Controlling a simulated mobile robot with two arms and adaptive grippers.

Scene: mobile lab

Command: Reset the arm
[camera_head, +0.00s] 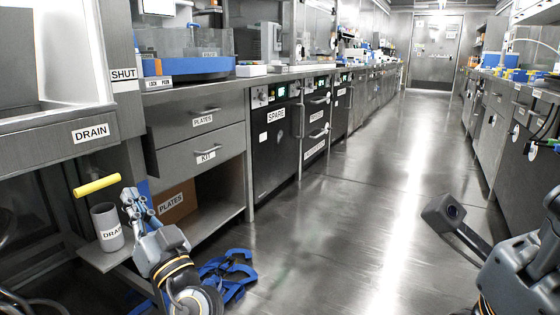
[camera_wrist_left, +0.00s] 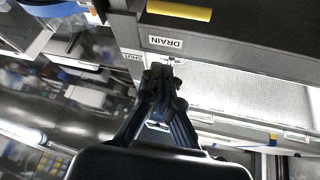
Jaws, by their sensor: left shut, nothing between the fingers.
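My left gripper (camera_head: 130,198) is low at the left in the head view, in front of the lower cabinet. Its fingers are shut with nothing between them, and the wrist view shows the tips together (camera_wrist_left: 160,78). A yellow bar (camera_head: 97,185) is just left of the fingertips and looks apart from them. It also shows at the top of the wrist view (camera_wrist_left: 180,10). A grey cup labelled DRAIN (camera_head: 107,228) stands on a low shelf beside the gripper. Part of my right arm (camera_head: 520,262) shows at the lower right; its fingers are out of view.
A drawer labelled KIT (camera_head: 206,157) and one labelled PLATES (camera_head: 202,121) are shut. A cardboard box labelled PLATES (camera_head: 174,204) sits in the open bay below. Blue straps (camera_head: 232,275) lie on the floor near my left arm. The aisle floor (camera_head: 370,170) is clear.

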